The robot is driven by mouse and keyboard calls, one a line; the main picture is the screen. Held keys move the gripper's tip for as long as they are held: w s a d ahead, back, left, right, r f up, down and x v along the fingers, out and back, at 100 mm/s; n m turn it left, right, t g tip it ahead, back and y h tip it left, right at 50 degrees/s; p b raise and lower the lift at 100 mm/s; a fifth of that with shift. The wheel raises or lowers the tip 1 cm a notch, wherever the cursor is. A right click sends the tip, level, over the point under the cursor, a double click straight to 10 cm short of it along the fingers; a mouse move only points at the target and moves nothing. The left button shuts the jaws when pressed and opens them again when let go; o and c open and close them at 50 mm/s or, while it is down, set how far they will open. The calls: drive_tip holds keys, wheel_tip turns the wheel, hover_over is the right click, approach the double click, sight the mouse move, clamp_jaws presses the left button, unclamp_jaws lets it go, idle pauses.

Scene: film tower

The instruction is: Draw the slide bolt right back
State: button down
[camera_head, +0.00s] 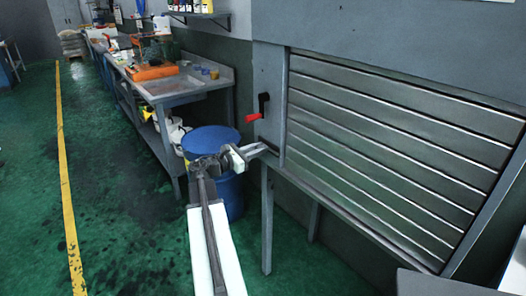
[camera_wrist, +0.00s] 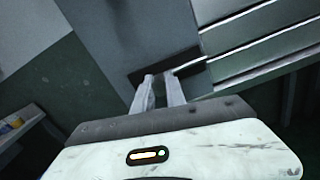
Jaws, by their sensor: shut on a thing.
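The slide bolt (camera_wrist: 188,64) shows in the wrist view as a dark plate with a pale rod, fixed low on the grey post beside the slatted shutter. In the head view the bolt (camera_head: 270,143) is a small dark shape just beyond my fingertips. My gripper (camera_head: 262,148) reaches it from the left, low on the post. In the wrist view my gripper (camera_wrist: 161,78) has its two pale fingers close together right at the plate, shut on the bolt. The part between the fingertips is mostly hidden by them.
A lever with a red grip (camera_head: 256,112) sticks out just above the bolt. The slatted metal shutter (camera_head: 390,150) fills the right. A blue drum (camera_head: 211,140) stands left of the post, beside a cluttered workbench (camera_head: 170,88). Green floor lies open at left.

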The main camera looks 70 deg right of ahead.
drive_tip(key=shift+w+d, duration=0.4)
drive_tip(key=shift+w, duration=0.2)
drive_tip(key=c, duration=1.4)
unclamp_jaws()
drive_tip(key=shift+o, duration=0.2)
drive_tip(key=v, duration=0.8)
